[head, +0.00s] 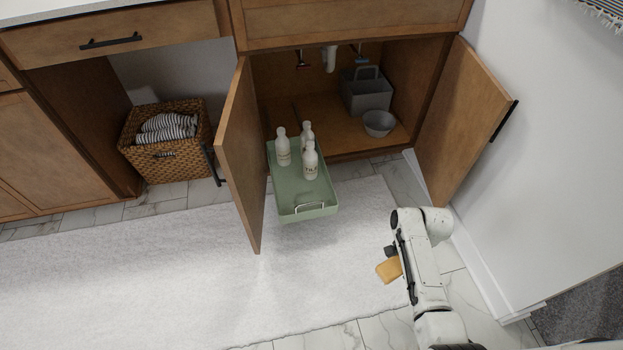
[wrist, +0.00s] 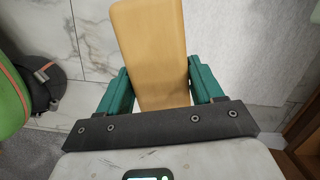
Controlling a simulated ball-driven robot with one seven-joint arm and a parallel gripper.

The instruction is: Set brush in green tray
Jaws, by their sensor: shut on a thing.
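The green tray (head: 292,195) is pulled out of the open cabinet, over the rug. Several white bottles (head: 311,161) stand upright in its back and middle part; its front part is bare. My gripper (wrist: 153,88) is shut on the brush, whose tan wooden block (wrist: 150,45) shows between the teal fingers in the wrist view. In the head view the brush (head: 388,270) sticks out left of my arm, to the right of and nearer than the tray, apart from it. Bristles are not visible, and my fingertips are mostly hidden there.
The left cabinet door (head: 241,155) stands open close beside the tray. The right door (head: 462,120) is open near the wall. A grey caddy (head: 366,95) and grey bowl (head: 379,123) stand inside the cabinet. The white rug (head: 150,270) in front is clear.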

